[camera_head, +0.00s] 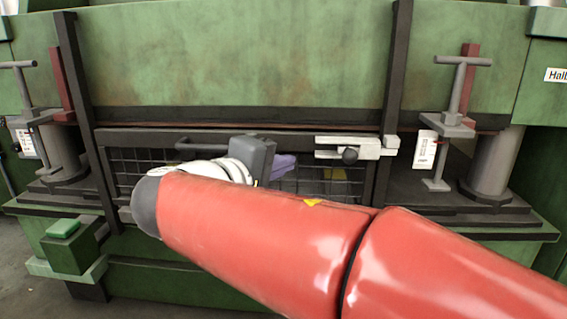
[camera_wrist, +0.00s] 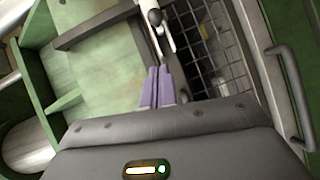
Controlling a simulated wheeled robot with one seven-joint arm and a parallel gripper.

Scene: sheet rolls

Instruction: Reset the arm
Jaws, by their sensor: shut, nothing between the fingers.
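My gripper shows in the wrist view as two purple fingers (camera_wrist: 156,88) side by side, shut with nothing between them. In the head view a small purple part of my gripper (camera_head: 284,166) shows behind my wrist, in front of the mesh guard (camera_head: 340,182). My red arm reaches in from the lower right and hides much of the guard and most of my gripper. In the wrist view the mesh guard (camera_wrist: 215,62) stands to the right of the fingers.
A green machine (camera_head: 240,60) fills the background. A light latch with a dark knob (camera_head: 349,155) sits near the gripper; it also shows in the wrist view (camera_wrist: 155,17). Clamps with T-handles (camera_head: 462,62) stand either side. A grey handle (camera_wrist: 292,90) is on the guard.

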